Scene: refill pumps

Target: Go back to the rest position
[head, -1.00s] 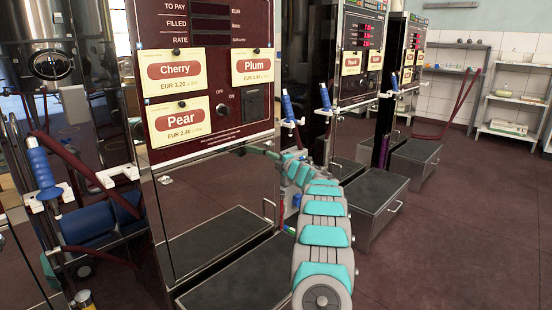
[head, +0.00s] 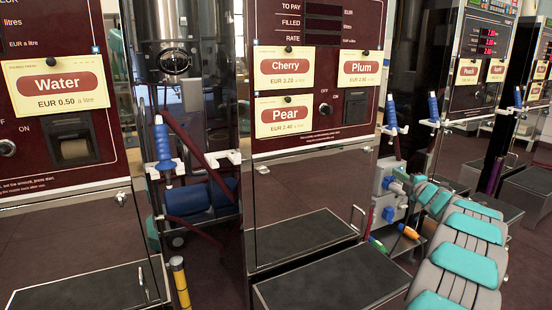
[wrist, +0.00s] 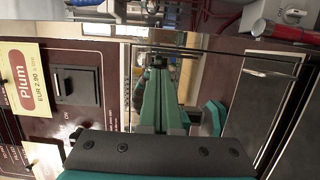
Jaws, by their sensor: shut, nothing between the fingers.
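My gripper (wrist: 158,68) shows in the wrist view as green fingers lying together, shut and empty, beyond a dark bolted plate. It faces the glossy front of a pump, beside the Plum card (wrist: 25,85). In the head view my grey and turquoise arm reaches up from the lower right toward the right side of the Cherry, Plum and Pear pump (head: 315,150). The gripper itself is hard to make out there.
The Water pump (head: 60,150) stands at left. A dark step box (head: 330,280) stands in front of the middle pump. More pumps stand at right, with floor between.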

